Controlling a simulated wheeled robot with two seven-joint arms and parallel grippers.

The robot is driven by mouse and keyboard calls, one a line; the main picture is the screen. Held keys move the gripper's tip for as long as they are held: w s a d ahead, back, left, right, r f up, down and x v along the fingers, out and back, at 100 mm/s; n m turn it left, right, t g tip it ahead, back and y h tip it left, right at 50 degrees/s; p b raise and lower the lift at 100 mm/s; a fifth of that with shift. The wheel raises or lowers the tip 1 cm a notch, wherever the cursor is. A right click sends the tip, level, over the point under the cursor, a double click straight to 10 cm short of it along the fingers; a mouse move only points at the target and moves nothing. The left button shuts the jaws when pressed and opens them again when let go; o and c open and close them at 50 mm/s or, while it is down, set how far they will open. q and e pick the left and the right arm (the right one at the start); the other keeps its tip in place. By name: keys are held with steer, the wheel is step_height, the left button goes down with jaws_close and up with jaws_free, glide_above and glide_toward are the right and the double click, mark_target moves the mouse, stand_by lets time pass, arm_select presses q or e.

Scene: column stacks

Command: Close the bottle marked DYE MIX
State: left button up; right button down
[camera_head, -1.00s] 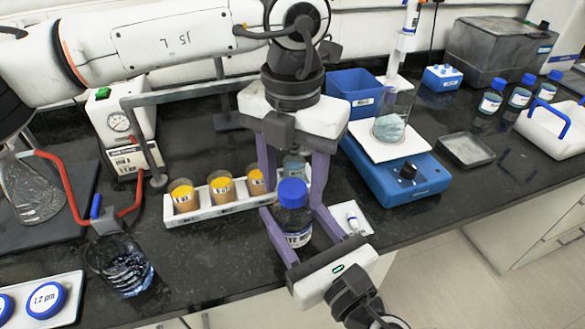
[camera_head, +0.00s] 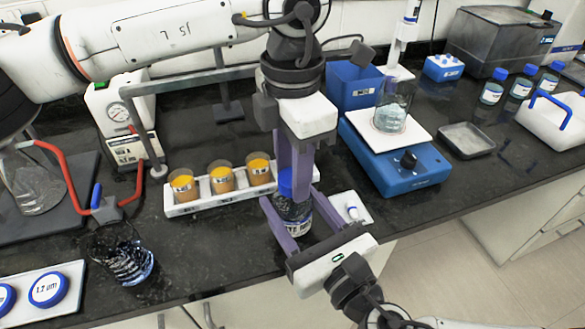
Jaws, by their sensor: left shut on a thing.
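A clear bottle (camera_head: 296,212) with a blue cap (camera_head: 285,183) and a white label stands upright in the middle of the bench. Only part of its label shows, so I cannot read the full name. My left gripper (camera_head: 292,183) comes down from above, its purple fingers shut on the blue cap and hiding part of it. My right gripper (camera_head: 293,205) reaches in from the front, its purple fingers on either side of the bottle's body. I cannot tell whether they press on the glass.
A white rack (camera_head: 202,206) with several orange-filled cups stands left of the bottle. A blue hotplate (camera_head: 393,172) with a beaker (camera_head: 391,114) is at the right. A small white tray (camera_head: 363,212) lies close right of the bottle. A dark glass (camera_head: 126,262) stands at front left.

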arm_select(q)
steer(key=m, duration=0.7)
steer(key=shift+m, duration=0.4)
steer(key=o, duration=1.3)
steer(key=shift+c, duration=0.2)
step_height(320, 180, up, 12)
arm_select(e)
steer(key=c, duration=0.6)
jaws_free()
steer(key=shift+c, duration=0.2)
